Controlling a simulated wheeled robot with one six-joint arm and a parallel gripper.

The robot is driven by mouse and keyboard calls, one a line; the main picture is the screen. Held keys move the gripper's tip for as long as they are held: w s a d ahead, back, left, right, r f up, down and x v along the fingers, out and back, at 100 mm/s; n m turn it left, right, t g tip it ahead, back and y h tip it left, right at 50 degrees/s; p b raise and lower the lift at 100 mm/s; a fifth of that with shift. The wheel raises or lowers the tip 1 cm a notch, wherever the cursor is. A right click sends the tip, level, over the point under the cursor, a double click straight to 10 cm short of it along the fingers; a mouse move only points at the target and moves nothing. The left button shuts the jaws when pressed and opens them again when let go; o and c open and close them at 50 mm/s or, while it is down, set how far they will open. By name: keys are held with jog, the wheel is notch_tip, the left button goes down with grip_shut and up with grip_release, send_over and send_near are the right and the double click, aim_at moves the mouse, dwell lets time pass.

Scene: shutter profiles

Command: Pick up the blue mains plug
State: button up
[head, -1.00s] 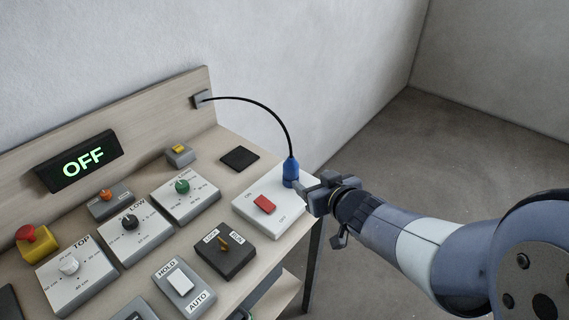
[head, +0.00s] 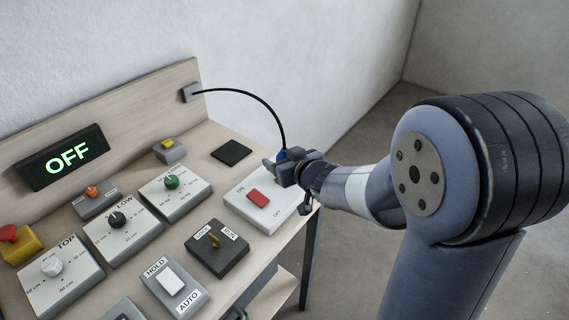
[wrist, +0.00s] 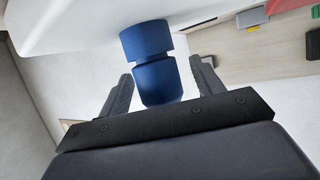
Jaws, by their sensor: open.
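The blue mains plug (wrist: 152,62) stands upright on the white switch box (head: 240,207) at the right end of the bench. Its black cable (head: 262,101) arcs up and back to a grey outlet on the backboard. In the wrist view my gripper (wrist: 164,80) is open, with one finger on each side of the plug's narrower part. A gap shows between each finger and the plug. In the head view my gripper (head: 279,165) hides most of the plug, leaving a small blue patch (head: 282,154) visible.
The red rocker switch (head: 258,198) on the white box is close to my gripper. A black pad (head: 231,151), knob boxes and a key switch (head: 216,246) stand to the left. The display (head: 66,157) reads OFF. Open floor lies to the right of the bench.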

jog(key=shift+w+a+f, duration=0.2)
jog(key=shift+w+a, duration=0.05)
jog(key=shift+w, duration=0.2)
jog(key=shift+c, duration=0.3)
jog(key=c, duration=1)
